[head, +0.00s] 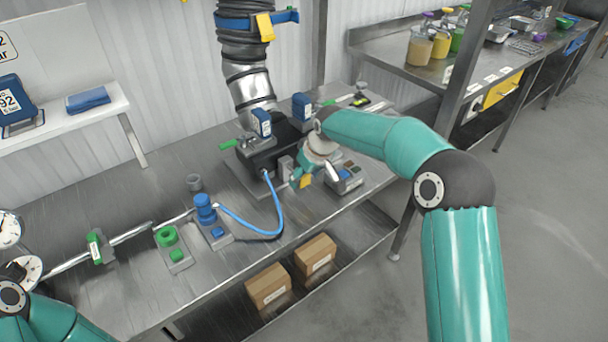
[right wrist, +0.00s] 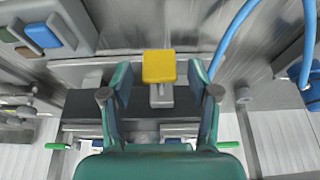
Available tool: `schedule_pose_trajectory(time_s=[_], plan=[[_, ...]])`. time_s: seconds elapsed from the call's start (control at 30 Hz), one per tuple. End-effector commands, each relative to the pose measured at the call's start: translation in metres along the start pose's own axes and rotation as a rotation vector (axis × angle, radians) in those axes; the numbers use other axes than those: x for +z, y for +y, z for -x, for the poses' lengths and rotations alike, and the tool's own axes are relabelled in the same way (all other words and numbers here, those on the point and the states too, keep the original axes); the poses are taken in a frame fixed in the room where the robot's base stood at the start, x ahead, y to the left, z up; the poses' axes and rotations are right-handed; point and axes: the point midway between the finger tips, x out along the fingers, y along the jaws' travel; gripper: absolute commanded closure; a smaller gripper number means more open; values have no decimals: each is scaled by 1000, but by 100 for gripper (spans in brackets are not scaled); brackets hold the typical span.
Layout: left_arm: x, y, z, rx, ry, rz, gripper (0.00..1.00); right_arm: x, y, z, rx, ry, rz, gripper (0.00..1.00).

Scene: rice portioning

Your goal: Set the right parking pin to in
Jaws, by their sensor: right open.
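A yellow square knob (right wrist: 158,66) on a short grey stem stands out from the front of a dark machine block (right wrist: 140,108) in the right wrist view. It also shows in the head view (head: 305,181), low at the block's front right. No label shows that it is the right parking pin, and I cannot tell whether it is in or out. My right gripper (right wrist: 160,76) is open, with one finger on each side of the knob and visible gaps on both sides. In the head view my right gripper (head: 298,178) is partly hidden by its wrist. My left gripper is out of frame.
A grey control box (head: 345,180) with coloured buttons stands right of my right gripper. A blue hose (head: 280,215) loops in front of the block to a blue fitting (head: 205,209). Green handles (head: 228,144) stick out at the block's sides.

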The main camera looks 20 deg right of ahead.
Motion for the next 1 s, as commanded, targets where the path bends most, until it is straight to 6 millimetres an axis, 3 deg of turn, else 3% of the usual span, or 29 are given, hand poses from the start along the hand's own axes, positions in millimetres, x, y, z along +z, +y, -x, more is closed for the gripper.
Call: schedule_pose_trajectory(time_s=[0.37,0.73,1.0], plan=[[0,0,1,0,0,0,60,0,1,-6,1,0,-1,40],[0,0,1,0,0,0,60,0,1,-6,1,0,-1,100],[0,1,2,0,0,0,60,0,2,-5,2,0,-4,100]])
